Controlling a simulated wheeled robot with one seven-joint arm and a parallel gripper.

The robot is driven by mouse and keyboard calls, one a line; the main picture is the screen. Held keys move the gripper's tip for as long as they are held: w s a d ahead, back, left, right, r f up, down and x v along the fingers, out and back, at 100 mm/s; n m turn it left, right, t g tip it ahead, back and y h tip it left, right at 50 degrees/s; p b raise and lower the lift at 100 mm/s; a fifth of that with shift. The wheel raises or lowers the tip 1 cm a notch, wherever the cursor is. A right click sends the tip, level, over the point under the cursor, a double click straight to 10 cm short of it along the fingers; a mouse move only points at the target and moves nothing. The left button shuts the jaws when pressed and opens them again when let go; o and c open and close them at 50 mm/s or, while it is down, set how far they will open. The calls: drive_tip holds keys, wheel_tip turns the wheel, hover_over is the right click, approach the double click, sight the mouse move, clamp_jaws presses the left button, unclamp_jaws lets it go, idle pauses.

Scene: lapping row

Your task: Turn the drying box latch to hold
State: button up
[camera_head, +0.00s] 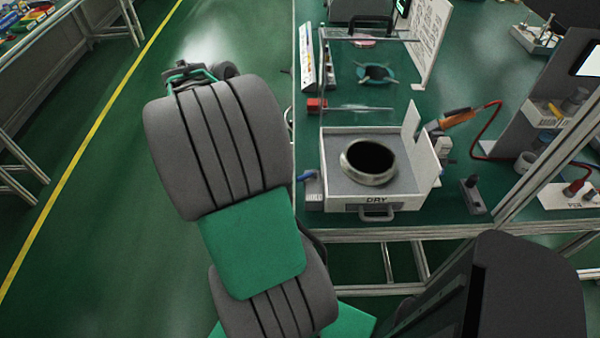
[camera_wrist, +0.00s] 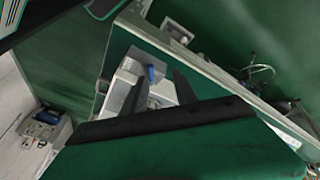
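The drying box (camera_head: 376,203) is a white, open-topped box marked DRY with a front handle, on the green bench top. A metal ring (camera_head: 354,174) sits inside. A blue lever (camera_head: 312,186), seemingly its latch, is at the box's left side near the bench edge. In the wrist view the blue lever (camera_wrist: 151,74) stands against a pale housing, between my fingertips in the picture. My gripper (camera_wrist: 157,79) has its two dark fingers spread, with nothing held. The lever appears beyond the fingertips, apart from them. My arm hides most of my gripper in the head view.
A clear panel (camera_head: 355,75) stands behind the box. A red block (camera_head: 316,104) lies behind the box's left side. An orange-handled tool (camera_head: 457,118) with a red cable and a black switch stand (camera_head: 473,194) are to the right. The aisle left of the bench is free.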

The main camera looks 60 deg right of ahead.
sight(305, 175)
drive_tip(key=s+d+f+m, duration=0.1)
drive_tip(key=s+f, duration=0.1)
drive_tip(key=s+d+f, duration=0.1)
drive_tip(key=s+f, duration=0.1)
drive_tip(key=f, duration=0.1)
drive_tip(key=s+d+f+m, duration=0.1)
drive_tip(key=s+d+f, duration=0.1)
drive_tip(key=shift+f+m+g, duration=0.3)
drive_tip(key=shift+f+g, duration=0.1)
drive_tip(key=shift+c, duration=0.4)
clamp_jaws()
